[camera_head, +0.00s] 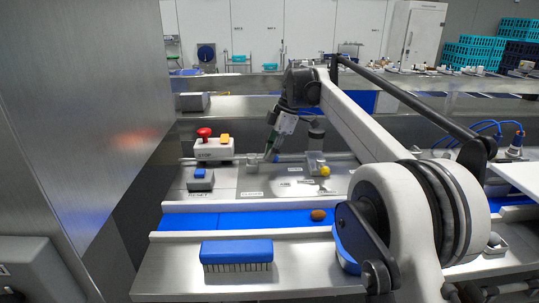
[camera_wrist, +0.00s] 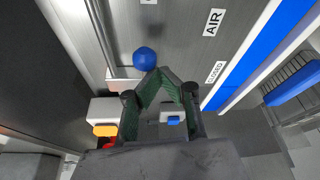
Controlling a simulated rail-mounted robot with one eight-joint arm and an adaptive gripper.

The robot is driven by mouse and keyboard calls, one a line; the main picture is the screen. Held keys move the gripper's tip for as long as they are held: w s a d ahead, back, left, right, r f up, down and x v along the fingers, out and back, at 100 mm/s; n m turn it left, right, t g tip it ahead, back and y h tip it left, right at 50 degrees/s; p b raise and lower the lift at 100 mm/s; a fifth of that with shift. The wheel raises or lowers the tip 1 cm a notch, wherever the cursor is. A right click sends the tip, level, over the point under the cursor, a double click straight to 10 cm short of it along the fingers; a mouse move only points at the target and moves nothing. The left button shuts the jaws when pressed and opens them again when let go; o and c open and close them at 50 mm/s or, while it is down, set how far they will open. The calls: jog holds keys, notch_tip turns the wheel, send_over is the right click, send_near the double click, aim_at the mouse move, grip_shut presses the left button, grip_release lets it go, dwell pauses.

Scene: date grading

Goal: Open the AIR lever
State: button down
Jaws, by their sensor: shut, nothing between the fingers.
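The AIR label (camera_wrist: 213,22) and a CLOSED label (camera_wrist: 215,72) are on a grey metal panel in the wrist view. A round blue knob (camera_wrist: 145,59) stands at the end of a metal bar on that panel. My gripper (camera_wrist: 160,72) has its green-padded fingers together and empty, with the tips just beside the knob in the picture; whether they touch it I cannot tell. In the head view my gripper (camera_head: 268,158) points down over the left part of the panel (camera_head: 270,183), and it mostly hides the blue knob there. A yellow knob (camera_head: 325,170) sits farther right.
A STOP box (camera_head: 213,150) with a red button and a RESET box (camera_head: 201,182) with a blue button stand left of the panel. A blue belt (camera_head: 245,219) runs in front, carrying a brown date (camera_head: 318,215). A blue brush (camera_head: 236,252) lies nearer.

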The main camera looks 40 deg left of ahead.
jog(key=shift+s+d+b, duration=0.2)
jog(key=shift+s+b, duration=0.3)
jog(key=s, duration=0.1)
jog(key=s+b, duration=0.1)
jog(key=shift+s+d+r, duration=0.1)
jog(key=shift+s+r, duration=0.2)
jog(key=shift+s, duration=0.1)
jog(key=a+p+v, duration=0.2)
jog(key=v, duration=0.7)
jog(key=shift+w+a+r+p, duration=0.2)
jog(key=shift+w+r+p, duration=0.2)
jog(key=shift+r, duration=0.1)
